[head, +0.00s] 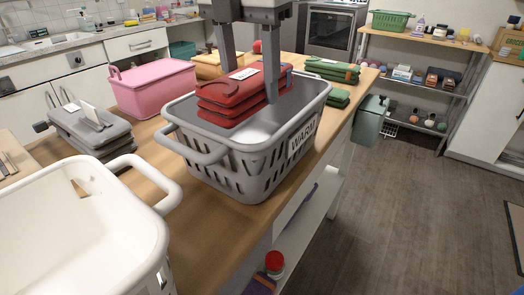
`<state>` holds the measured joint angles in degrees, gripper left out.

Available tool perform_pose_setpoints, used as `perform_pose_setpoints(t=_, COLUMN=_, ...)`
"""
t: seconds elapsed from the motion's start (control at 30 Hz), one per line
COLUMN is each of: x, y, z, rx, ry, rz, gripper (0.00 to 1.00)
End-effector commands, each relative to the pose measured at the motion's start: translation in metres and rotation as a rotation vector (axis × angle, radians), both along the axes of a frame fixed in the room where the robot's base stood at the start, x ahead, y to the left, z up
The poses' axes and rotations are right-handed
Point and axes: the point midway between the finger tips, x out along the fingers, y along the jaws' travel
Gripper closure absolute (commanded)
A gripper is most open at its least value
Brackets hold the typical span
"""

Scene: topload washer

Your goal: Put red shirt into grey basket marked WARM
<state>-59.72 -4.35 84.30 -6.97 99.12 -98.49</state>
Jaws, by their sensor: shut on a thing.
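The red shirt (236,92) is a folded, layered bundle with a white label on top. My gripper (247,85) comes down from the top of the head view, with one finger on each side of the shirt, and is shut on it. The grey basket (221,158) stands on the wooden table, with a white WARM label (302,137) on its right side. The shirt is over the basket's opening, towards its far half. I cannot tell whether it touches the basket floor. My finger hides part of the shirt.
A white basket (90,225) stands at the near left. A pink basket (153,87) and a grey folded item (90,128) lie to the left. Green folded cloths (332,70) lie behind the grey basket. The floor at right is clear.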

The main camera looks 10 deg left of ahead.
Motion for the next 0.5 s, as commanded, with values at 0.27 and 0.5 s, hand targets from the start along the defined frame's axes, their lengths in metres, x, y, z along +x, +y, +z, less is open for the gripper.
perform_pose_setpoints(t=0.27, x=-0.004, y=-0.001, z=-0.039, rx=-0.002, ry=0.002, rz=0.011, gripper=0.73)
perform_pose_setpoints(t=0.5, x=-0.003, y=0.000, z=-0.064, rx=0.000, ry=0.001, rz=0.009, gripper=0.73)
